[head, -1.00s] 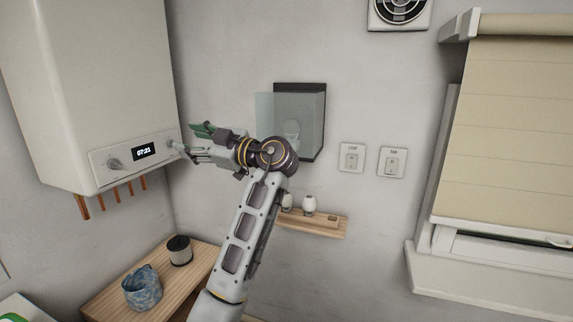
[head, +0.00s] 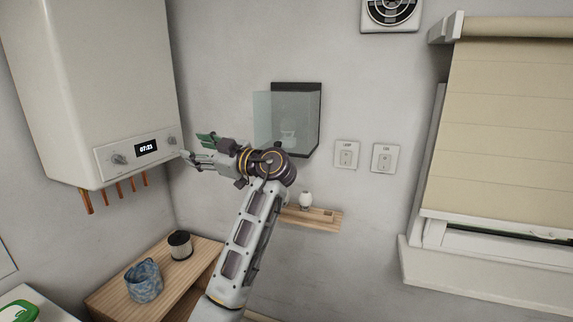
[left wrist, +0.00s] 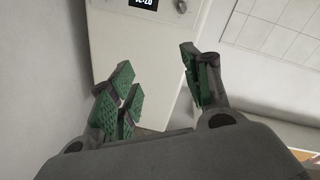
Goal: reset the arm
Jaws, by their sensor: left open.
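My left arm rises from the bottom of the head view and bends left at its wrist, in front of the wall. My left gripper (head: 203,148) points left toward the boiler and is open and empty. In the left wrist view its green-padded fingers (left wrist: 155,88) stand wide apart with nothing between them. The white boiler (head: 95,80) hangs on the wall at the left, with two knobs and a small display (head: 146,148). It also shows behind the fingers in the left wrist view (left wrist: 150,50). My right gripper is not in view.
A clear-covered box (head: 310,118) is on the wall behind my wrist. Two switches (head: 347,154) are right of it. A small wooden shelf (head: 325,222) holds a white item. A wooden bench (head: 110,293) bears a blue basket (head: 143,281) and a dark canister (head: 180,245). A window blind (head: 510,120) is at right.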

